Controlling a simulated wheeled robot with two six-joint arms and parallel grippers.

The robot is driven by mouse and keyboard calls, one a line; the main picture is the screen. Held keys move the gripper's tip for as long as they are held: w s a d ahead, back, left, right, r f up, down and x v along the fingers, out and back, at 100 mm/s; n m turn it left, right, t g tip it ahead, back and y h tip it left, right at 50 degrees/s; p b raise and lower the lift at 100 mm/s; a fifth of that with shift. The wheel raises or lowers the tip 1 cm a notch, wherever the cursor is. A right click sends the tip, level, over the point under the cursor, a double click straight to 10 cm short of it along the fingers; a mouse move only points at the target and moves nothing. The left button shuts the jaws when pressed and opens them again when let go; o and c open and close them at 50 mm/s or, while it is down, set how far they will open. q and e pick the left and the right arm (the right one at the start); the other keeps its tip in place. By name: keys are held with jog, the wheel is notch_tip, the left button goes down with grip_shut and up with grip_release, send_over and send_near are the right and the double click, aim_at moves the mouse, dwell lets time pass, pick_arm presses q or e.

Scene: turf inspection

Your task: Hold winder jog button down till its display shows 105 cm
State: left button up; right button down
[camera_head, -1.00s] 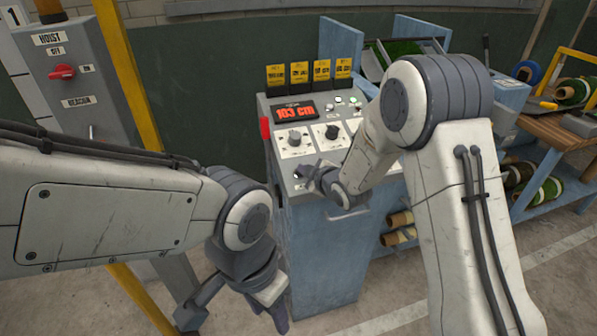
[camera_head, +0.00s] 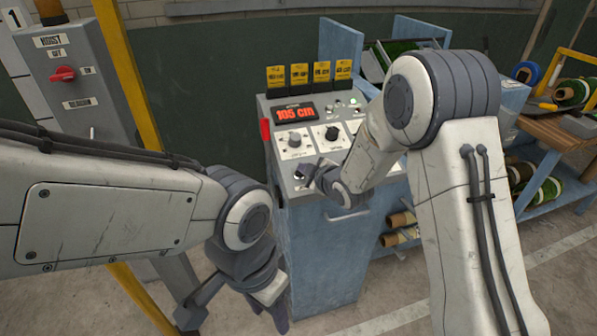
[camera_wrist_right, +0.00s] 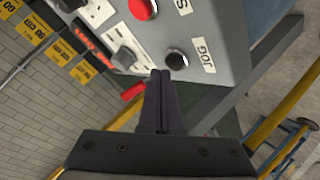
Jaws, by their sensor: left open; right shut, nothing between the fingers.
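The winder (camera_head: 326,240) is a blue cabinet with a grey sloped control panel. Its red display (camera_head: 295,114) reads 105 cm. The dark round jog button (camera_wrist_right: 175,58) is beside its JOG label (camera_wrist_right: 203,53) in the right wrist view. My right gripper (camera_head: 304,171) is shut and empty at the panel's lower left. In the wrist view its fingertips (camera_wrist_right: 160,73) are right by the button, just left of and below it; I cannot tell whether they touch. My left gripper (camera_head: 272,303) is open and empty, low in front of the cabinet's left side.
A red button (camera_wrist_right: 142,8) and knobs (camera_head: 332,133) share the panel. Yellow tags (camera_head: 299,73) stand along its top. A hoist box (camera_head: 75,75) and yellow post (camera_head: 128,75) are at left. A bench with spools (camera_head: 570,92) is at right.

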jog(key=shift+s+r, duration=0.1)
jog(key=shift+r, duration=0.15)
jog(key=r+p, duration=0.1)
jog(key=s+r, duration=0.1)
jog(key=r, duration=0.1)
jog(key=r+p, duration=0.1)
jog(key=shift+s+d+r+p, duration=0.3)
jog(key=shift+r+p, duration=0.05)
dwell(0.3)
jog(key=s+d+r+m+g+h, duration=0.1)
jog(key=s+m+g, duration=0.3)
jog(key=s, duration=1.5)
jog(key=s+d+r+m+g+h, duration=0.1)
jog(key=s+m+g+h, duration=0.3)
jog(key=s, duration=1.5)
jog(key=d+g, duration=0.1)
jog(key=g, duration=0.2)
jog(key=shift+s+d+r+g, duration=0.2)
jog(key=shift+r+g, duration=0.1)
jog(key=shift+g, duration=0.1)
